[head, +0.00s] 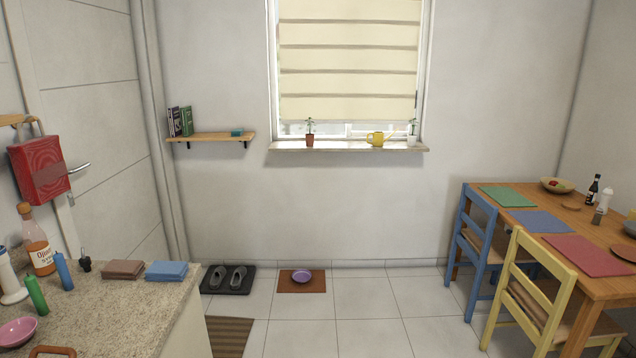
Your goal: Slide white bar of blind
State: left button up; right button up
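A cream blind (348,62) with several horizontal folds hangs in the window on the far wall. It is lowered to just above the sill. I cannot clearly make out a separate white bar on it at this distance. The white window frame (425,70) runs up both sides of the blind. Neither of my grippers is in the head view.
The sill (345,146) holds small potted plants and a yellow mug (376,139). A counter (110,310) with bottles is at the left. A dining table (560,250) with a blue chair (468,245) and a yellow chair (530,290) is at the right. The tiled floor between is mostly free.

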aim_at(364, 109)
jog(key=i+l+z, duration=0.1)
jog(key=i+z, duration=0.35)
jog(key=i, duration=1.65)
